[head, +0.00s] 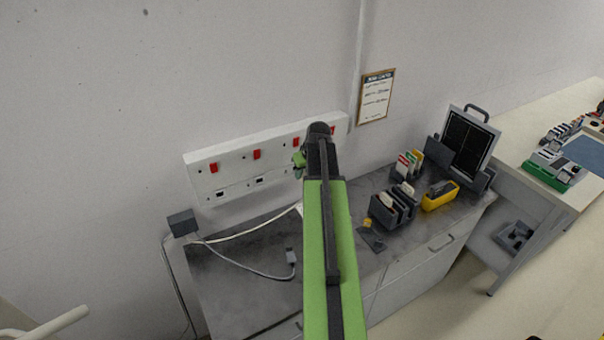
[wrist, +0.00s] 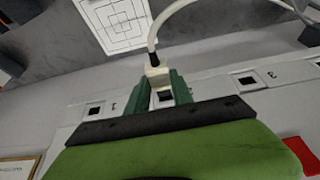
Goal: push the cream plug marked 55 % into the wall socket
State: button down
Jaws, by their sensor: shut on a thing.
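My gripper (head: 299,162) is at the white wall socket panel (head: 205,158), in front of its right part. In the wrist view its dark green fingers (wrist: 161,88) are shut on a cream plug (wrist: 156,72), with a pale cable (wrist: 152,38) running from it. A square wall socket opening (wrist: 164,96) shows between the fingers, beside the plug. The plug appears outside the opening; whether it touches the panel I cannot tell. No marking on the plug is legible. In the head view my arm hides the plug and part of the panel.
Other socket openings (wrist: 93,111) (wrist: 247,80) sit on either side. Red switches (head: 257,154) line the panel. A grey connector (head: 291,256) lies on the cart top (head: 240,285); a dark box (head: 182,222) is at its left. Dark holders (head: 394,208) and a yellow holder (head: 440,196) stand right.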

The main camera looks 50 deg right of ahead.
jog(key=shift+w+d, duration=0.25)
jog(key=shift+w, duration=0.55)
jog(key=shift+w+d, duration=0.25)
jog(key=shift+w, duration=0.5)
jog(key=c, duration=1.1)
grip_release()
jog(key=shift+o, duration=0.3)
jog(key=shift+r, duration=0.1)
jog(key=p+v, duration=1.1)
jog(key=shift+r, duration=0.4)
jog(key=shift+s, duration=0.15)
